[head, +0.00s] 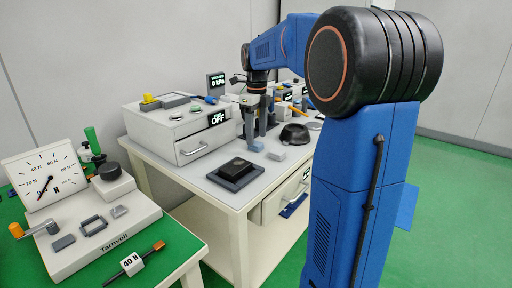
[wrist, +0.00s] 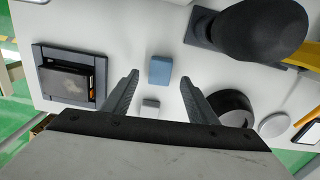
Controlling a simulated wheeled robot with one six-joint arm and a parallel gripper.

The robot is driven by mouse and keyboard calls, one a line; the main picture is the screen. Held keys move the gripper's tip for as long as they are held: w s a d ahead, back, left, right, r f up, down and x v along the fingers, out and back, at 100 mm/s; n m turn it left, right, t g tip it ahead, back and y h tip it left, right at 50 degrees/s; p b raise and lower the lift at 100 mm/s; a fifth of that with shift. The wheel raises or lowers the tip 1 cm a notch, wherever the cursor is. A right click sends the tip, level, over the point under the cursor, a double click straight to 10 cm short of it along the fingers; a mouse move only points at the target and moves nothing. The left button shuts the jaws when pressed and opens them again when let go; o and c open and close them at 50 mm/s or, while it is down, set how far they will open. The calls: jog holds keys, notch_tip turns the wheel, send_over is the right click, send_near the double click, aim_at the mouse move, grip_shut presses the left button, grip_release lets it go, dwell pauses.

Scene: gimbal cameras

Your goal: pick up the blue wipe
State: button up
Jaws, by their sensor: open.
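The blue wipe (wrist: 160,70) is a small light-blue block on the white bench top. In the wrist view it lies between and just beyond my fingertips. My gripper (wrist: 160,77) is open and empty, with one finger to each side of the wipe's line. In the head view my gripper (head: 258,138) points down over the bench, and the wipe (head: 257,147) shows low beside the fingertips. The height of the fingertips above the bench is hard to tell.
A small white block (wrist: 150,106) lies close to the wipe. A dark square tray (head: 235,183) holding a black block is near the bench's front. A white drawer unit (head: 185,132) stands at left.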

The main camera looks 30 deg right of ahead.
aim_at(257, 143)
jog(key=shift+f, duration=1.45)
jog(key=c, duration=1.1)
jog(key=shift+r, duration=0.15)
notch_tip(257, 143, up, 10)
jog(key=shift+f, duration=0.1)
